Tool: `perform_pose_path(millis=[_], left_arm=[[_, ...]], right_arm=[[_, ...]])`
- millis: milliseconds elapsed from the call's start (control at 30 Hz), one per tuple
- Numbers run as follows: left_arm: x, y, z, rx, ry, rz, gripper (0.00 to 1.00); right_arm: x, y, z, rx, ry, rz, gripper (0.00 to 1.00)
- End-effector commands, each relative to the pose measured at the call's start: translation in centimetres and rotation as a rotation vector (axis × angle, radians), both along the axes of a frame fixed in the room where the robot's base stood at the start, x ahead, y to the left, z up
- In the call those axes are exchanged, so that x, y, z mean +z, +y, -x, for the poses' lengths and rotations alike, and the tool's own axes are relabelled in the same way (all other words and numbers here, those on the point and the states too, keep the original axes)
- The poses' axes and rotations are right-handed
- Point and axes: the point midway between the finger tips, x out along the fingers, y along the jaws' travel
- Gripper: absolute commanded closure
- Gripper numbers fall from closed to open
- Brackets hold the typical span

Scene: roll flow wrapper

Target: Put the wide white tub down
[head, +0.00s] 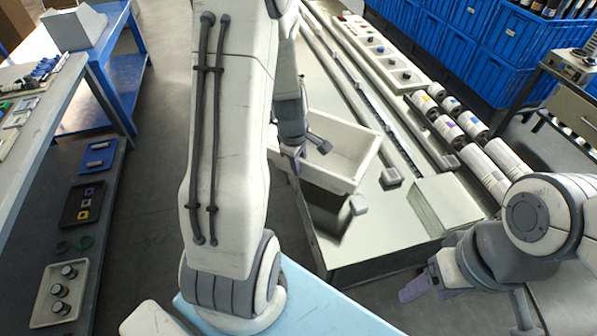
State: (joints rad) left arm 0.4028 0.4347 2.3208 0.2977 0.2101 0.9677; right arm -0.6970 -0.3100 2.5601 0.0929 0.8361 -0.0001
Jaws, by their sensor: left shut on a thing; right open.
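The wide white tub (352,150) is in the middle of the head view, at the left edge of the long machine bed. It is open-topped and its visible inside looks empty. My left gripper (304,150) reaches down from above and is shut on the tub's near-left wall. The forearm hides part of the tub's left side. I cannot tell whether the tub's underside touches the bed or hangs above it. My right gripper (427,286) is open and empty at the lower right, apart from the tub.
The machine bed (395,222) has bare pale surface right of the tub, with small grey blocks and a rail. Several white rolls (472,125) line its right side. Blue crates (480,40) stand behind. A bench and shelf with trays (60,292) are at left.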

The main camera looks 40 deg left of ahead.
Motion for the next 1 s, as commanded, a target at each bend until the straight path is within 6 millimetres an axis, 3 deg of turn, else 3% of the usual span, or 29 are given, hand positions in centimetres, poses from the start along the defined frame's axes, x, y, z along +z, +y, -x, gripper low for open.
perform_pose_path(millis=[133, 467, 900, 933, 1000], left_arm=[[-0.8, 1.4, -0.6, 0.0, -0.002, -0.001, 1.0], [-4.8, 1.3, -0.7, -0.004, -0.001, -0.001, 1.0], [-5.3, 1.2, -0.8, -0.007, -0.002, -0.002, 1.0], [-5.3, 1.2, -0.8, -0.008, 0.0, -0.001, 0.63], [-5.2, 1.2, -0.8, -0.008, 0.0, -0.001, 0.41]], right_arm=[[-0.2, 0.0, 0.0, 0.0, 0.0, 0.0, 0.36], [-2.3, 0.0, 0.0, 0.0, 0.0, 0.0, 0.36], [-2.6, 0.0, 0.0, 0.0, 0.0, 0.0, 0.36], [-2.5, 0.0, 0.0, 0.0, 0.0, 0.0, 0.36], [-2.4, 0.0, 0.0, 0.0, 0.0, 0.0, 0.36]])
